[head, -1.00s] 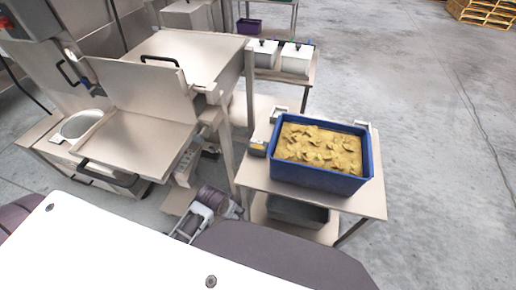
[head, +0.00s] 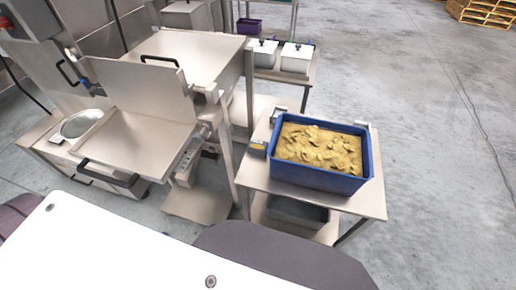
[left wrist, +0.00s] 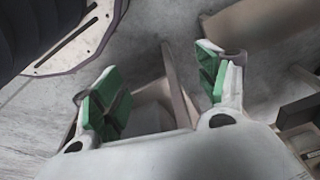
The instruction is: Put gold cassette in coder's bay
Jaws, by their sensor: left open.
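I cannot make out a gold cassette for certain in any view. My left gripper (left wrist: 158,70) is open and empty, with green pads, above the floor and some low frames in the left wrist view. It does not show in the head view. My right gripper is not in view.
A blue tub (head: 320,181) of yellowish pieces stands on the side table (head: 354,205), with a grey bin (head: 297,211) below. The steel machine (head: 145,140) fills the left. White boxes (head: 296,58) stand on a rear table.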

